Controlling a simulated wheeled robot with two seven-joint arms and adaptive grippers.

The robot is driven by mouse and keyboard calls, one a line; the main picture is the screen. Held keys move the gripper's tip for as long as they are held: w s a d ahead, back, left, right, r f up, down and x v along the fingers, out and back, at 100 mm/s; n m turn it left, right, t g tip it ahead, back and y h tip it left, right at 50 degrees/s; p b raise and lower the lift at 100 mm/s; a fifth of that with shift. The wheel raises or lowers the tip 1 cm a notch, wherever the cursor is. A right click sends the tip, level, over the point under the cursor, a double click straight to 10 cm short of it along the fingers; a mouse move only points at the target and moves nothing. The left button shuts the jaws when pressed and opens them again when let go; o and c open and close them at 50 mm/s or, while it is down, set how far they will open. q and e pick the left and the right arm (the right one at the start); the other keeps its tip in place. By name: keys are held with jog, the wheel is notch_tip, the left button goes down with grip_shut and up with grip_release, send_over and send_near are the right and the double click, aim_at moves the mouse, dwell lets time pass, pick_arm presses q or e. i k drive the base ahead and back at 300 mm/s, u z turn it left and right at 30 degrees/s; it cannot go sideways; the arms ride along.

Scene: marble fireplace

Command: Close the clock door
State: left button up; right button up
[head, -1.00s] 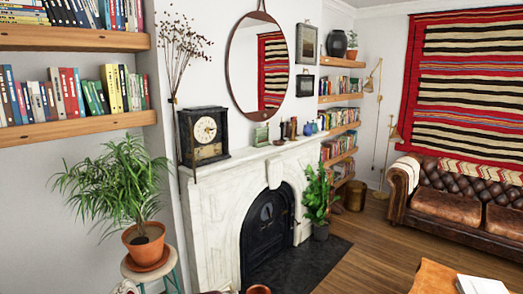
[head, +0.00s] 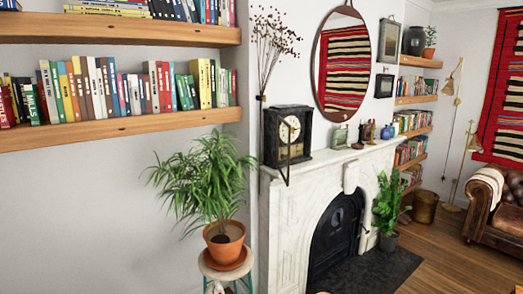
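A black clock (head: 307,135) with a round cream dial (head: 293,128) stands upright at the left end of the white mantel. A thin dark frame, seen almost edge-on, crosses the front of the clock and reaches below the mantel top. It looks like the clock door (head: 288,165), standing open and jutting out toward me. Its hinge cannot be made out clearly. Neither of my grippers is in view.
A potted plant (head: 225,235) on a stool stands left of the white fireplace (head: 285,225), below the clock. Tall dried stems (head: 268,50) rise beside the clock. Small ornaments (head: 365,133) line the mantel to its right. Bookshelves (head: 120,128) fill the left wall. Wooden floor is clear at lower right.

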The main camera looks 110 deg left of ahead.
aim_at(279, 118)
jog(key=u, duration=0.05)
jog(key=k, duration=0.35)
jog(key=u, duration=1.75)
jog(key=i, duration=0.55)
jog(key=u, duration=1.2)
